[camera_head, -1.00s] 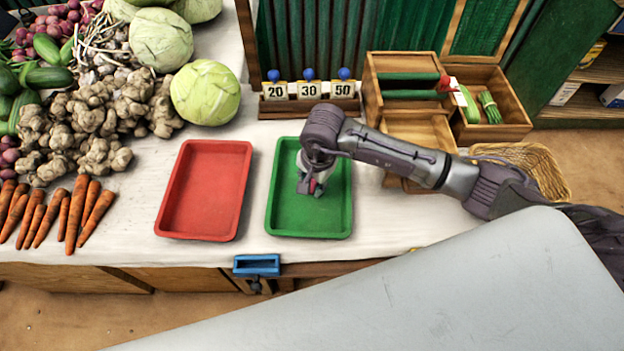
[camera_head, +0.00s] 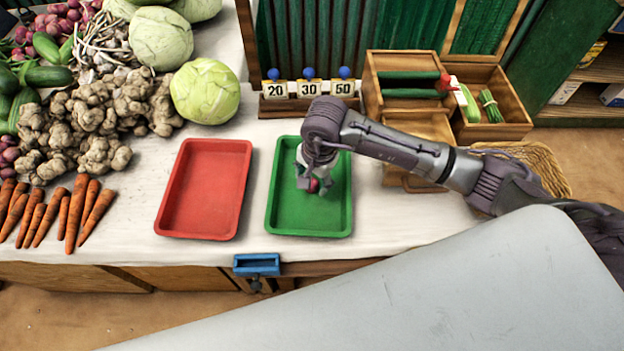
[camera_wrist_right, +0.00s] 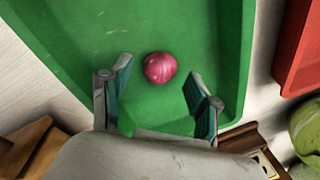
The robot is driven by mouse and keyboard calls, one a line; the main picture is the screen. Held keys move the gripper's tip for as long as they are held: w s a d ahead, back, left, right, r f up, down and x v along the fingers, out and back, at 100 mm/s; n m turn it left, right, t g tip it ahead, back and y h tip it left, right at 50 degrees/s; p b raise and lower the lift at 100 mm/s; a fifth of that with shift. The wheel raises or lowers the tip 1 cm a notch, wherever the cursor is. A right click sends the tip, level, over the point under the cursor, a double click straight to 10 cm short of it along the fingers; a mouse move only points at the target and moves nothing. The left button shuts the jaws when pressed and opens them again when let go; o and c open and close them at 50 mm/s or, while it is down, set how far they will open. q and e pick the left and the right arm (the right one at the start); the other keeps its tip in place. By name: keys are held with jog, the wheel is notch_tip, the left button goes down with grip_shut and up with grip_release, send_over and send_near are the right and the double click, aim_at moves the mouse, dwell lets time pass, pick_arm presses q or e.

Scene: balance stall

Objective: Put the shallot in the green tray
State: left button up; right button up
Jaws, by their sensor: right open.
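The shallot (camera_wrist_right: 160,67) is a small round red-purple bulb. In the right wrist view it lies on the floor of the green tray (camera_wrist_right: 100,35), just beyond the fingertips. My right gripper (camera_wrist_right: 157,80) is open, with its two fingers apart and nothing held between them. In the head view the green tray (camera_head: 330,222) lies on the white counter, and my right gripper (camera_head: 308,182) is inside its outline from above. The shallot (camera_head: 313,186) shows there as a small red patch at the fingers. My left gripper is not in view.
A red tray (camera_head: 205,190) lies left of the green one. Number blocks (camera_head: 308,89) stand behind the green tray. Wooden crates (camera_head: 480,95) and a wicker basket (camera_head: 540,163) are at the right. Carrots (camera_head: 62,215), ginger (camera_head: 110,110) and cabbages (camera_head: 205,92) fill the left.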

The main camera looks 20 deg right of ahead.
aim_at(317, 189)
notch_tip(317, 189, up, 10)
jog(key=s+b, duration=0.1)
jog(key=shift+d+r, duration=0.15)
jog(key=shift+d, duration=0.25)
jog(key=shift+s, duration=0.1)
